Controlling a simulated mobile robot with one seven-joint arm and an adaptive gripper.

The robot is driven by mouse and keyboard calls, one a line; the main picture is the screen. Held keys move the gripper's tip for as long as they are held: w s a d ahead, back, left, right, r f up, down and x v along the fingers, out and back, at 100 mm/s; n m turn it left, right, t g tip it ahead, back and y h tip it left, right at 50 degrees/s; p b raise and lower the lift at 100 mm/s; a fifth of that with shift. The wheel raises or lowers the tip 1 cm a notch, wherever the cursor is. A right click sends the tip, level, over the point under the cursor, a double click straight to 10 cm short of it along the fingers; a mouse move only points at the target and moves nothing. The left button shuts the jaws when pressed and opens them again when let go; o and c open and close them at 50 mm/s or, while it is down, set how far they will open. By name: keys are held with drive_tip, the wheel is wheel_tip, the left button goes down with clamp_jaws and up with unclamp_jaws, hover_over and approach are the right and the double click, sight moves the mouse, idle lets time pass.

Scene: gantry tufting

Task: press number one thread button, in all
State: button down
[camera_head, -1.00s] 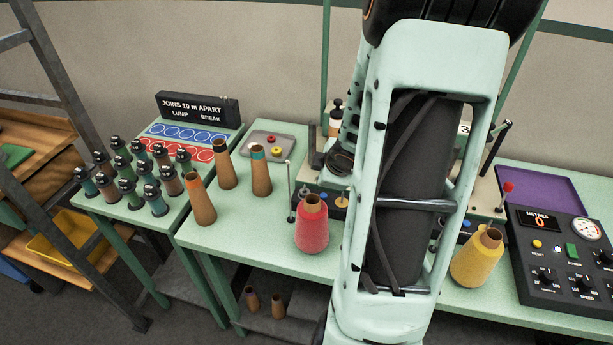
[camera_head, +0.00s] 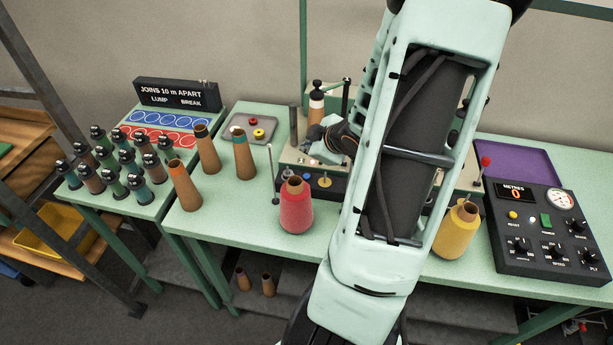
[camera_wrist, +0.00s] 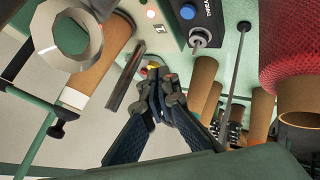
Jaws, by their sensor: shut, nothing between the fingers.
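A black control box with a partly readable "THREA…" label (camera_wrist: 207,10) is at the top of the wrist view, with a blue button (camera_wrist: 187,11) on its face. In the head view my gripper (camera_head: 322,152) is just above the machine's left part. My forearm hides the machine's middle.
A red thread cone (camera_head: 296,207) stands in front of the machine, with a thin upright rod (camera_head: 272,175) at its left. A yellow cone (camera_head: 457,229) stands at the right, by the metre console (camera_head: 545,265). Brown cones (camera_head: 206,150) and a small tray (camera_head: 236,122) are at the left.

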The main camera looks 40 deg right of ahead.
sight(308, 177)
drive_tip(key=shift+f+b, duration=3)
drive_tip(key=shift+f, duration=0.95)
drive_tip(key=shift+f+b, duration=0.35)
drive_tip(key=shift+f, duration=0.05)
drive_tip(key=shift+f+b, duration=0.4)
drive_tip(key=shift+f, duration=0.15)
drive_tip(key=shift+r, duration=0.15)
drive_tip(key=shift+r+p, duration=0.85)
drive_tip(key=shift+p, duration=0.1)
wheel_tip(308, 177, up, 5)
drive_tip(key=p, duration=0.5)
drive_tip(key=shift+r, duration=0.1)
